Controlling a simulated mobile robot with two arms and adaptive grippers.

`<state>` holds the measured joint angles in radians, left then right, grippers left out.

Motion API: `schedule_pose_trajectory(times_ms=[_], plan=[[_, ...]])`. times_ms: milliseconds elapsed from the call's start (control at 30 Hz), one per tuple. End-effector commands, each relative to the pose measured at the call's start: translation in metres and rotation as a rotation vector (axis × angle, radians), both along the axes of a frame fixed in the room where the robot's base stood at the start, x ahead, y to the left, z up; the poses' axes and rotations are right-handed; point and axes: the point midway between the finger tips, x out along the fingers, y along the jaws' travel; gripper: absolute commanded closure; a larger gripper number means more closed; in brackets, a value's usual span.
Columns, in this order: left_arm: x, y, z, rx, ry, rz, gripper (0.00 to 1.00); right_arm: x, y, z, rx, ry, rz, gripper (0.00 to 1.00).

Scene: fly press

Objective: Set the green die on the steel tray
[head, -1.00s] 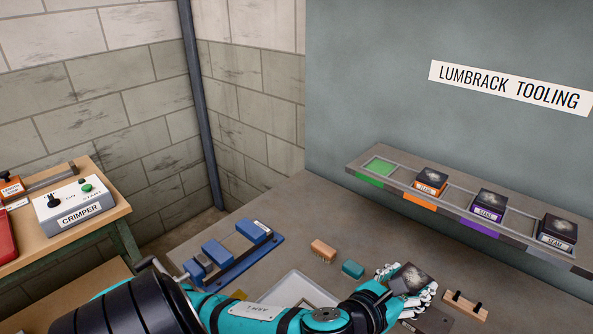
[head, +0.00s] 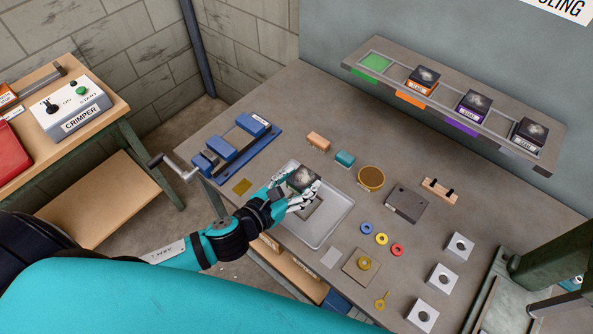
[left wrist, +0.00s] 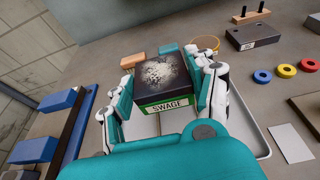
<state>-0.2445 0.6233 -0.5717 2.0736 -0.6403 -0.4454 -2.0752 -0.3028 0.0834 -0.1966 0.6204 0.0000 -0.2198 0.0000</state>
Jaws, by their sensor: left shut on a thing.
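The green die (head: 303,177) is a dark block with a speckled top. In the left wrist view its green front (left wrist: 166,106) carries a label reading SWAGE. My left gripper (head: 292,193) is shut on it, with fingers on both sides in the left wrist view (left wrist: 166,88). The die shows over the far left part of the steel tray (head: 335,213), a shallow grey tray on the bench. The hand hides part of the tray, and I cannot tell whether the die touches it. My right gripper is not in view.
The rack (head: 400,84) at the back has an empty green slot (head: 375,63) and several dies. A blue vise-like tool (head: 235,147) stands left of the tray. A teal block (head: 345,159), a round tin (head: 371,178) and coloured rings (head: 381,239) lie around it.

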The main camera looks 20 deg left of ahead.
Motion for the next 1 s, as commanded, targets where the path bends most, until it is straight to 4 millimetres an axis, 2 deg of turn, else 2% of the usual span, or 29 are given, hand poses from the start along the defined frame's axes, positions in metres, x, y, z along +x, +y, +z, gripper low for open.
schedule_pose_trajectory(times_ms=[267, 767, 1000], plan=[[-0.001, -0.002, -0.011, -0.003, -0.005, -0.009, 1.00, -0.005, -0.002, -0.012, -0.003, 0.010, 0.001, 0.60], [-0.001, -0.002, -0.051, -0.002, -0.005, -0.008, 1.00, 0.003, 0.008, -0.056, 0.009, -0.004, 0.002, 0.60], [0.000, -0.001, -0.065, -0.002, -0.006, -0.009, 1.00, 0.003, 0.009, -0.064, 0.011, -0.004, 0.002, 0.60]])
